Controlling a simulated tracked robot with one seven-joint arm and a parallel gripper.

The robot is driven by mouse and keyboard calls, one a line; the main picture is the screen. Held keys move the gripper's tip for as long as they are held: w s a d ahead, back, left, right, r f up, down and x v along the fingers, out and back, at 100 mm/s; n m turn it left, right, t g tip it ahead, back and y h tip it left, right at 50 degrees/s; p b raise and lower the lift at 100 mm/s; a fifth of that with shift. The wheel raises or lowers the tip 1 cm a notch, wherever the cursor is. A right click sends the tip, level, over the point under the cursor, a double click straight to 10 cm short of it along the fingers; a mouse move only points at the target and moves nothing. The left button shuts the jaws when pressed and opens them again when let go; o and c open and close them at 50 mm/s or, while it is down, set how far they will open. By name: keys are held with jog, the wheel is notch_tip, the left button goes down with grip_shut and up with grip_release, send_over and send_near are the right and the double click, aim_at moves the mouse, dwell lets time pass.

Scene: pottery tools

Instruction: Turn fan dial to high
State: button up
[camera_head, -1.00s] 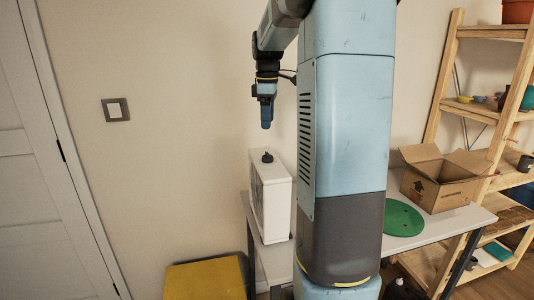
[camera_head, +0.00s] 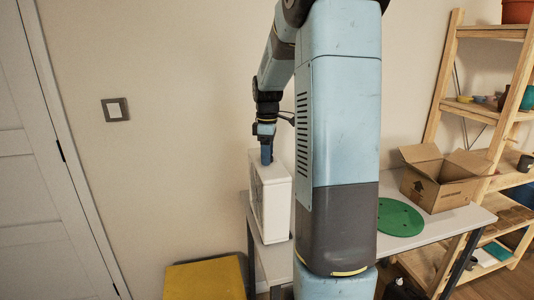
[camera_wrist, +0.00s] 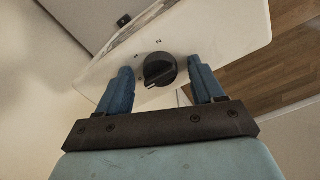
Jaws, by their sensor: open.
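The fan (camera_head: 272,200) is a white upright box on the table, left of my column in the head view. Its dial (camera_wrist: 160,70) is a black round knob on the white top face, seen in the wrist view. The dial's pointer ridge is angled toward the lower left, and small dark marks lie around it, too small to read. My gripper (camera_wrist: 162,88) is open, with one blue finger on each side of the dial. I cannot tell whether the fingers touch it. In the head view my gripper (camera_head: 266,155) is at the fan's top and hides the dial.
The white table (camera_head: 455,222) also holds a green disc (camera_head: 400,217) and an open cardboard box (camera_head: 438,182) at right. A wooden shelf (camera_head: 450,75) stands further right. A yellow-topped block (camera_head: 205,280) is on the floor at left.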

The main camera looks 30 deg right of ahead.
jog(key=c, duration=1)
jog(key=shift+c, duration=0.2)
